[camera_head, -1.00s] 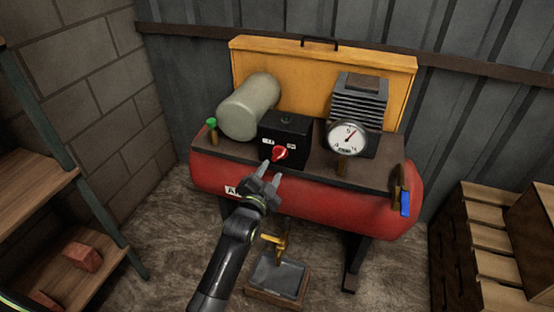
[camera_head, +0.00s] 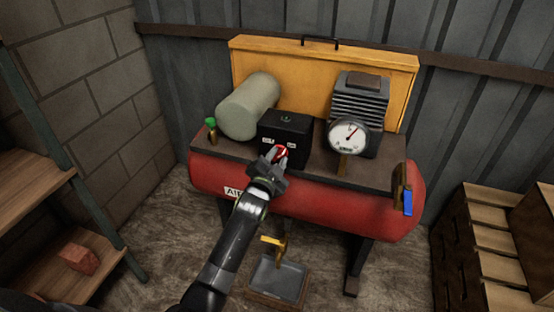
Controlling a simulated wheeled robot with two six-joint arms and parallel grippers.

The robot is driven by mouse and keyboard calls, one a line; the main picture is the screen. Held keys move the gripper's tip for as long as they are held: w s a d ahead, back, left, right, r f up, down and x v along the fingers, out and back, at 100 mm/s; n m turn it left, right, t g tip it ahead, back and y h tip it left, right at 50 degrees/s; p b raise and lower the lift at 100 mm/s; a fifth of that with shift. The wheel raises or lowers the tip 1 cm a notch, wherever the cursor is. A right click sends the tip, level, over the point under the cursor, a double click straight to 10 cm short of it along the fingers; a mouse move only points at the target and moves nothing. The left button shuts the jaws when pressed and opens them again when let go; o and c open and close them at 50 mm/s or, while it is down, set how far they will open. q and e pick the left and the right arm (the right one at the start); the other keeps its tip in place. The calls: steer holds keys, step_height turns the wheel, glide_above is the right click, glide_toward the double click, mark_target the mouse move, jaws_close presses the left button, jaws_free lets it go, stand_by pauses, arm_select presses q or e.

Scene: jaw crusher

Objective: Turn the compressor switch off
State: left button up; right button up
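The compressor has a red tank (camera_head: 340,210) with a dark top plate. A black switch box (camera_head: 286,127) stands on the plate, with a red rotary switch (camera_head: 283,152) on its front between two small white labels. My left gripper (camera_head: 277,156) is at the switch, its two fingers apart on either side of the red knob. Whether the fingers touch the knob cannot be told. The gripper hides part of the knob and the lower front of the box. My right gripper is not in view.
A round gauge (camera_head: 348,133) and a finned motor block (camera_head: 360,100) stand right of the box. A grey cylinder (camera_head: 248,106) and a green-topped valve (camera_head: 211,126) are left. A blue-handled valve (camera_head: 407,202) is at the right end. Shelves (camera_head: 75,262) stand left, wooden drawers (camera_head: 490,240) right.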

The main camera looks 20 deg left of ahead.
arm_select(q)
jaws_close()
